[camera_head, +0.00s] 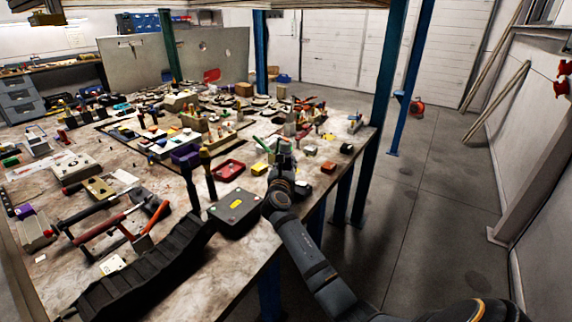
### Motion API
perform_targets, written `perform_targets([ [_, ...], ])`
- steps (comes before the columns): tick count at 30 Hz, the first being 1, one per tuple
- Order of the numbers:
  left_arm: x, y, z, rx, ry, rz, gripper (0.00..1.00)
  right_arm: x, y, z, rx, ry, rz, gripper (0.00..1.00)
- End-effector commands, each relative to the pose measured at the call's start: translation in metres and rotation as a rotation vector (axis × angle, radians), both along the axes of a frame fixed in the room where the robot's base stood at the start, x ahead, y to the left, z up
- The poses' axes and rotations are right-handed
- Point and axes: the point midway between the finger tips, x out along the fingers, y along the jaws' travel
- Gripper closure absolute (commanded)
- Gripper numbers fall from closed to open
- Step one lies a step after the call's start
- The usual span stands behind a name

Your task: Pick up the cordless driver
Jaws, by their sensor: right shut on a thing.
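My right arm reaches in from the lower right over the table's right part. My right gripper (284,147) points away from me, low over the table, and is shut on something. The gripper and wrist hide most of what it holds. It is likely the cordless driver, but I cannot make out its shape or whether it touches the table. No other cordless driver stands out clearly. A black object (303,189) lies just right of my wrist. My left gripper is not in view.
The table (235,285) is crowded with tools and parts. A black box (236,212) with a yellow label, a black cable chain (150,268) and a red tray (229,170) lie left of my arm. Blue posts (382,95) stand at the right edge. The floor (430,220) beyond is mostly clear.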

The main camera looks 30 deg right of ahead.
Motion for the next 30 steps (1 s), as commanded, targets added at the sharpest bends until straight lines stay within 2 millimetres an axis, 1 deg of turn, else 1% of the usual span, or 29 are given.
perform_targets([
  [12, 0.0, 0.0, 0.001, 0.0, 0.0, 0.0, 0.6, 0.0, 0.0, 0.003, -0.001, -0.003, 0.0, 1.0],
  [14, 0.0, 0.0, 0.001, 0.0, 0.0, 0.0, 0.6, 0.0, 0.0, 0.006, -0.001, -0.004, 0.0, 1.0],
  [17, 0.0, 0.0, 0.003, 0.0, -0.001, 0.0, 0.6, 0.0, 0.0, 0.016, -0.002, -0.006, 0.0, 1.0],
  [20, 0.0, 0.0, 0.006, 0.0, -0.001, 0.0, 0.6, 0.0, 0.0, 0.033, -0.002, -0.008, 0.0, 1.0],
  [23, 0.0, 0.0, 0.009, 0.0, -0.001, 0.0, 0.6, 0.0, 0.0, 0.057, -0.001, -0.011, 0.0, 1.0],
  [29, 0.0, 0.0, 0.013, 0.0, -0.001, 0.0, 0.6, 0.0, 0.0, 0.115, -0.002, -0.012, 0.0, 1.0],
  [30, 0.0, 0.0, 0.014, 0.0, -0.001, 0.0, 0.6, 0.0, 0.0, 0.128, -0.002, -0.012, 0.0, 1.0],
])
